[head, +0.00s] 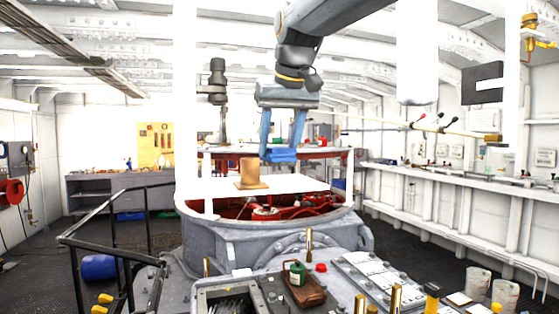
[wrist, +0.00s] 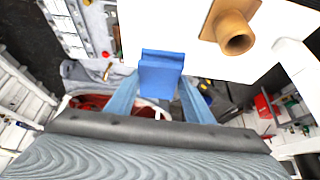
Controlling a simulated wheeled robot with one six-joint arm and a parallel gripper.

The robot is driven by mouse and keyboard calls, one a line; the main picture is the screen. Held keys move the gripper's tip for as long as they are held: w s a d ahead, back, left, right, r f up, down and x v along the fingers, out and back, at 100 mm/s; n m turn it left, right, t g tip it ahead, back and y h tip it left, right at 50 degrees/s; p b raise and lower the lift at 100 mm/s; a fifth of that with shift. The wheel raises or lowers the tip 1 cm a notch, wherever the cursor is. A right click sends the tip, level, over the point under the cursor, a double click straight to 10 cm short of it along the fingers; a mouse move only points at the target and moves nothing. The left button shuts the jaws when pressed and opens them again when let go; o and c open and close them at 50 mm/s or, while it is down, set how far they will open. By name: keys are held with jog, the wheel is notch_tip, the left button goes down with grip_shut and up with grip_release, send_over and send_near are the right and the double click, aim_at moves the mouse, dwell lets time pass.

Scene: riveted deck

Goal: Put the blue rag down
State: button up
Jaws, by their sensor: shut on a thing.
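My gripper (head: 283,149) points down near the middle of the head view, its two blue-grey fingers shut on the blue rag (head: 281,155). In the wrist view the rag (wrist: 161,74) shows as a folded blue block between the fingertips of my gripper (wrist: 155,92). The rag appears to be above or beside the edge of a white board (head: 300,183); I cannot tell whether it touches anything. The white board also shows in the wrist view (wrist: 160,25). Part of the rag is hidden by the fingers.
A brown cylinder on a square base (head: 250,173) stands on the white board, left of the rag. A round grey housing with a red inside (head: 275,235) lies below. A green bottle (head: 297,272) stands on a brown tray (head: 308,292) in front. A black railing (head: 110,225) is at left.

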aim_at(279, 160)
jog(key=shift+f+p, duration=0.4)
jog(key=shift+f, duration=1.55)
jog(key=shift+f, duration=0.1)
jog(key=o, duration=1.1)
jog(key=shift+r, duration=0.2)
jog(key=b+v, duration=0.2)
jog(key=v, duration=1)
jog(key=shift+f, duration=0.1)
